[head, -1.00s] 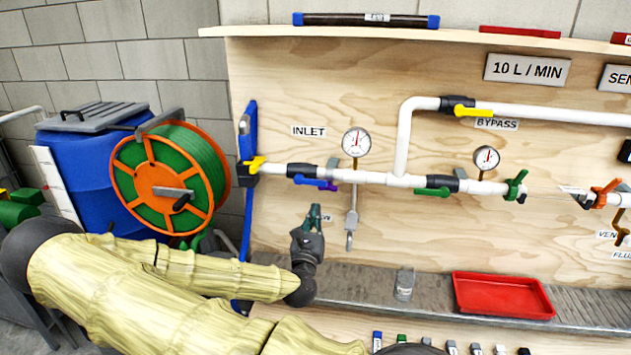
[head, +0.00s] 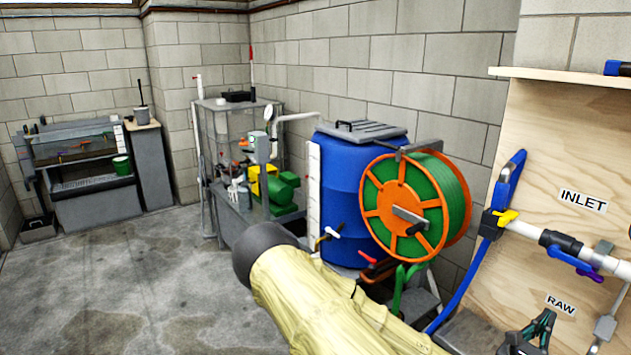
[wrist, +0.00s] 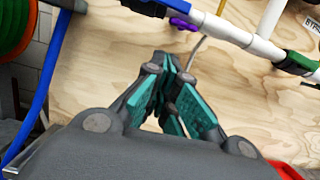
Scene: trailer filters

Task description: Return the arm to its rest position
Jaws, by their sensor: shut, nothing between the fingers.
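My gripper (head: 541,322) is at the lower right of the head view, in front of the plywood panel (head: 545,130) and just below the RAW label (head: 560,304). In the wrist view my gripper (wrist: 172,70) has its green-padded fingers together at the tips, with nothing between them. My arm (head: 320,305), in a pale yellow cover, runs across the bottom of the head view. Its lower right part is cut off by the frame edge.
A hose reel (head: 408,207) with green hose stands before a blue barrel (head: 350,175), near my arm. A white pipe (head: 525,229) with valves crosses the panel. A pump (head: 282,190) and tank stand further back. The concrete floor (head: 130,285) at left is open.

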